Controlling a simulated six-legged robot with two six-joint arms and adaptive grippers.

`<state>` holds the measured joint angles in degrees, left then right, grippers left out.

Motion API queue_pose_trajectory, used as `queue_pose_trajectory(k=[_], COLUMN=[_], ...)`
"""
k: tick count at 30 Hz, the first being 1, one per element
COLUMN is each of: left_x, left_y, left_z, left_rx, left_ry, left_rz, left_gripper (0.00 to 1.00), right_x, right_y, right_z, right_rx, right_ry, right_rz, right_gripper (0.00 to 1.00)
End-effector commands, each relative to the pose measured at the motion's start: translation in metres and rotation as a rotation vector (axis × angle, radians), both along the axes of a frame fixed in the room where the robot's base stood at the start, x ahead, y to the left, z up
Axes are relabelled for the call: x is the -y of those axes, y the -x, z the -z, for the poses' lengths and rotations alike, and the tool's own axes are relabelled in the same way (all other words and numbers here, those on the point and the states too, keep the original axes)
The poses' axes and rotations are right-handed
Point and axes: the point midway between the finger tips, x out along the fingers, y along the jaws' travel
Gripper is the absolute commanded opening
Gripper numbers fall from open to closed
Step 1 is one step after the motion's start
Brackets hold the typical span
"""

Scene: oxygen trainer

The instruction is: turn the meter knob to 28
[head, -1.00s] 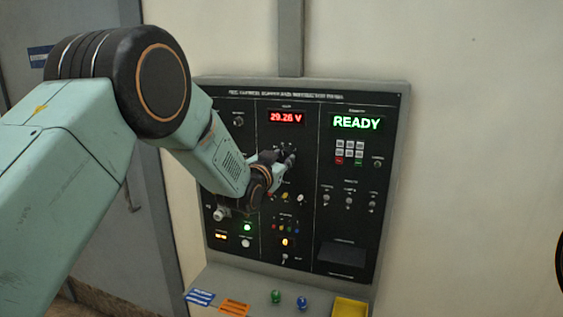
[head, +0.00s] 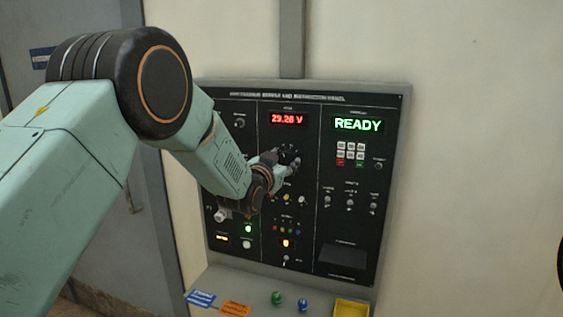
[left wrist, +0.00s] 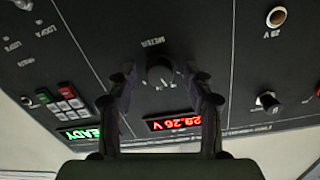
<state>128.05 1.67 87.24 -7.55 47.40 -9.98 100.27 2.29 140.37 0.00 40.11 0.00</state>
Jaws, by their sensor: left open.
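The meter knob (left wrist: 160,72) is a dark round knob on the black panel, under the word METER in the left wrist view, which shows the panel upside down. In the head view the dark knob (head: 291,150) is partly hidden by my left gripper. The red meter display (head: 287,118) reads about 29.26 V; it also shows in the left wrist view (left wrist: 174,120). My left gripper (head: 282,161) is open, its two fingers spread on either side of the knob in the left wrist view (left wrist: 158,80). Gaps show between knob and fingers there. My right gripper is out of view.
A green READY display (head: 358,124) and a keypad (head: 350,151) are right of the meter. Small coloured knobs (head: 288,198) sit just below the gripper. A ledge below holds labels, green and blue pieces and a yellow tray (head: 351,308).

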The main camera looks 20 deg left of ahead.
Motion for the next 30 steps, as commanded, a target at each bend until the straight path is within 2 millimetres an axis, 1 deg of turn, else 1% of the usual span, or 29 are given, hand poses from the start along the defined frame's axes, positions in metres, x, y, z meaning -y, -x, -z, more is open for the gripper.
queue_pose_trajectory(k=[5, 11, 21, 27, 30], left_x=[-0.001, -0.003, -0.007, -0.009, -0.009], left_y=[0.009, 0.035, 0.089, 0.111, 0.117], left_z=[0.0, -0.002, -0.003, -0.004, -0.004], left_rx=[-0.002, -0.002, -0.002, 0.0, -0.001], left_ry=[0.001, 0.0, 0.001, 0.001, 0.0], left_rz=[-0.001, 0.0, -0.001, 0.0, 0.0], left_gripper=[0.52, 0.52, 0.52, 0.52, 0.52], right_x=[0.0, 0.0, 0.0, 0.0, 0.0], right_y=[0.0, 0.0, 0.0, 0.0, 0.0], right_z=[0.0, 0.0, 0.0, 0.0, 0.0], right_rx=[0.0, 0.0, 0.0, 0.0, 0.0], right_ry=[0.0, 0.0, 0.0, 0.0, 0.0], right_rz=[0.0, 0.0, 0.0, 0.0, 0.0], right_gripper=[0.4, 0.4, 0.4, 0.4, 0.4])
